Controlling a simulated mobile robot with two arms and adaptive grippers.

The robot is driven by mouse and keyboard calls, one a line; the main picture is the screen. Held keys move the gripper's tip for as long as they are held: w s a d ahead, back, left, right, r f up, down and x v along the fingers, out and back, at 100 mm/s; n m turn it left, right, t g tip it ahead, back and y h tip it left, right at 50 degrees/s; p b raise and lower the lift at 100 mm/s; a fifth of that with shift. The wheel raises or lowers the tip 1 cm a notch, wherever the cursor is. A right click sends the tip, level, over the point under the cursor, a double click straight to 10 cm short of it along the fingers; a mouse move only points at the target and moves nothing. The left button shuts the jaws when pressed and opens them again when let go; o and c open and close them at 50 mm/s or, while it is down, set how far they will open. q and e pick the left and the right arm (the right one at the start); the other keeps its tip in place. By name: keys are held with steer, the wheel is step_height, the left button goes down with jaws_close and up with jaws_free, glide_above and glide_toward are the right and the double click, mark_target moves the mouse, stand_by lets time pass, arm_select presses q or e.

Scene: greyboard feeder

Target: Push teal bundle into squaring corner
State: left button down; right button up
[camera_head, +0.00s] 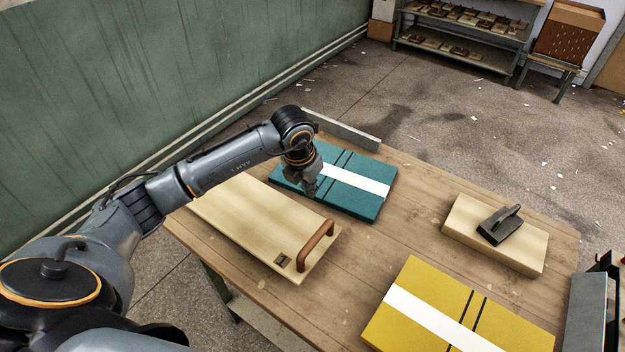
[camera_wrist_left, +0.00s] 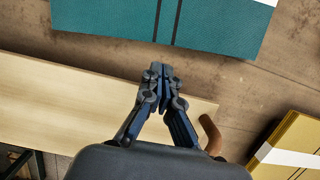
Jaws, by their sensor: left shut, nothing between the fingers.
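The teal bundle (camera_head: 352,204), with a white band and two dark straps, lies flat near the table's far left edge. A low grey rail (camera_head: 345,132) stands along the table's far edge, and a strip of table shows between it and the bundle. My left gripper (camera_head: 311,191) is shut and empty, over or beside the bundle's near-left part; contact is not clear in the head view. In the left wrist view the closed fingertips (camera_wrist_left: 159,72) appear just short of the edge of the teal bundle (camera_wrist_left: 215,22). My right gripper is not in view.
A pale board (camera_head: 245,220) with a brown handle (camera_head: 316,245) lies left of the teal bundle. A yellow bundle (camera_head: 420,325) lies at the near right. A pale block (camera_head: 470,240) bears a dark handled tool (camera_head: 500,225). The table's middle is clear.

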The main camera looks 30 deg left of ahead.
mark_target(316, 205)
arm_select(q)
steer(key=x, duration=0.5)
steer(key=shift+w+d+f+p, duration=0.1)
steer(key=shift+f+p, duration=0.15)
steer(key=shift+p, duration=0.1)
